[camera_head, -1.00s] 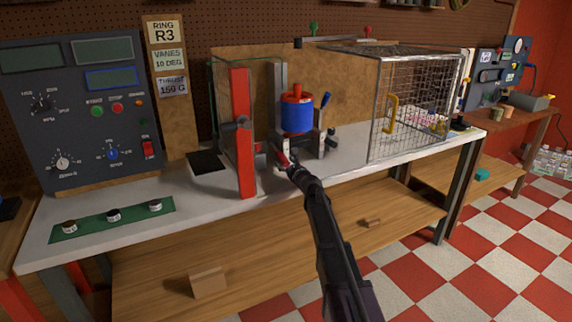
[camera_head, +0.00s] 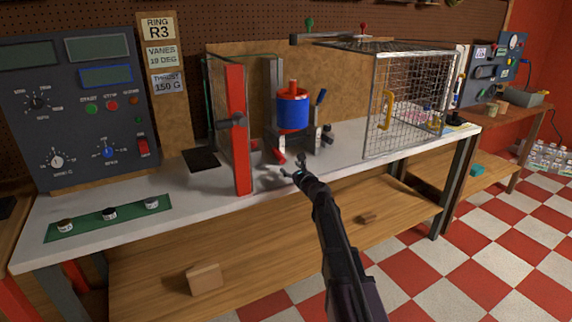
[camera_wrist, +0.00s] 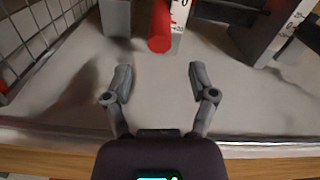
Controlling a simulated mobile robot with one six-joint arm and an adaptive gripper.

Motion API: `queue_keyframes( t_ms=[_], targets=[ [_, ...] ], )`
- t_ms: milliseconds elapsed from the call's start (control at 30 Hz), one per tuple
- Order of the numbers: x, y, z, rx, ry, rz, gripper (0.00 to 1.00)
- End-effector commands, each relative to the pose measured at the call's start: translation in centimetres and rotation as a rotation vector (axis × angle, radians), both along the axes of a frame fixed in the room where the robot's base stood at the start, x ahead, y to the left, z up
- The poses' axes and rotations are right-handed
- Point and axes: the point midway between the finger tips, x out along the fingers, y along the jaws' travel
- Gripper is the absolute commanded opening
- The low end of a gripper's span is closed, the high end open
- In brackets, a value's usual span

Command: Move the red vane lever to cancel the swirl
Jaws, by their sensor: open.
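The red lever (camera_head: 279,156) sits low at the front of the ducted rotor, below the blue drum (camera_head: 293,115). In the wrist view the red lever (camera_wrist: 159,28) is a rounded red bar beside a white plate with dark marks (camera_wrist: 180,14). My gripper (camera_head: 291,168) is open and empty in front of the lever, above the front part of the white bench. In the wrist view its two fingers (camera_wrist: 160,78) are spread, with bare bench between them; the lever's end is beyond the fingertips, apart from them. The lever's upper part is cut off by the frame edge.
A red upright post (camera_head: 238,130) stands left of the rotor. A wire mesh cage (camera_head: 408,100) with a yellow handle stands to the right. A control panel (camera_head: 75,115) and a green strip with knobs (camera_head: 110,220) are at left. The vanes card (camera_head: 161,56) seems to read 18 DEG.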

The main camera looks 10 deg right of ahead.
Motion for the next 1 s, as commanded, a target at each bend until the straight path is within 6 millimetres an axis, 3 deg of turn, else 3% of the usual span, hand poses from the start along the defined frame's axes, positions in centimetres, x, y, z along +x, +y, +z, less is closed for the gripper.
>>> queue_keyframes(
  t_ms=[100,300,733,767,1000],
  targets=[
    [-2.2,-0.6,0.0,0.000,0.000,0.000,0.73],
    [-4.0,-1.2,0.0,0.000,0.000,0.000,0.73],
    [-4.5,-1.4,0.0,0.000,0.000,0.001,0.73],
    [-4.5,-1.4,0.0,0.000,0.000,0.001,0.70],
    [-4.4,-1.4,0.5,-0.053,-0.011,0.007,0.00]
  ],
)
